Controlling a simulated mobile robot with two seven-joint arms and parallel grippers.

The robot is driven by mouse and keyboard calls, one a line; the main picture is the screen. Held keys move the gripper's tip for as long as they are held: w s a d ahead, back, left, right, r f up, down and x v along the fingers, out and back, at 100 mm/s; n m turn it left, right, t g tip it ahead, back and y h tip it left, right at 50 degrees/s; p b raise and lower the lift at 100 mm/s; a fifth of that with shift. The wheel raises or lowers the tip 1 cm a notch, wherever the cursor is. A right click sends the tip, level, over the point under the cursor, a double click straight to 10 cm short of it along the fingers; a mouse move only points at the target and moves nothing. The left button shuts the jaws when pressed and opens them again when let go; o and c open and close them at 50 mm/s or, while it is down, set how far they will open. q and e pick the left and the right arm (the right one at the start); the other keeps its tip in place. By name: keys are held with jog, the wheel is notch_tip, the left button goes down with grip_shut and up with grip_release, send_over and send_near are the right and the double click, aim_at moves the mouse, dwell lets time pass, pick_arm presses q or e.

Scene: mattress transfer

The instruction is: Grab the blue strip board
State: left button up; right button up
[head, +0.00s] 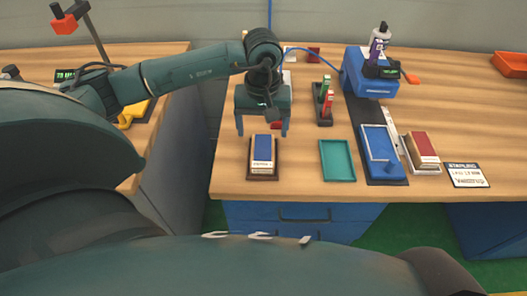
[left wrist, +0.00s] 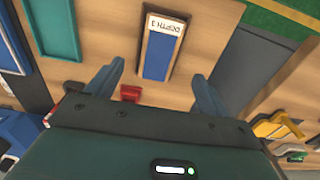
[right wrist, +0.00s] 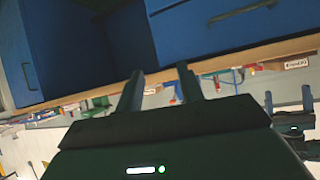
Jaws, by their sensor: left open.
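The blue strip board (head: 263,148) lies in a dark holder (head: 250,172) with pale wood sides and a white label, near the table's front edge. It also shows in the left wrist view (left wrist: 158,56), beyond the fingertips. My left gripper (head: 262,130) is open and empty, pointing down just behind the strip board; in the left wrist view its two fingers (left wrist: 160,80) stand apart with the board between and ahead of them. My right gripper (right wrist: 160,78) shows only in the right wrist view, fingers apart with nothing between them, facing blue drawers.
A green tray (head: 338,161) is right of the strip board. Further right are a blue fixture (head: 379,143), a red-topped block (head: 424,147) and a label card (head: 466,175). A holder with red and green items (head: 325,105) and a blue machine (head: 366,75) stand behind.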

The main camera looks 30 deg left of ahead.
aim_at(263, 150)
pick_arm(q)
notch_tip(263, 150, down, 8)
jog(key=shift+w+f+p, duration=0.1)
jog(key=shift+p, duration=0.6)
jog(key=c, duration=1.1)
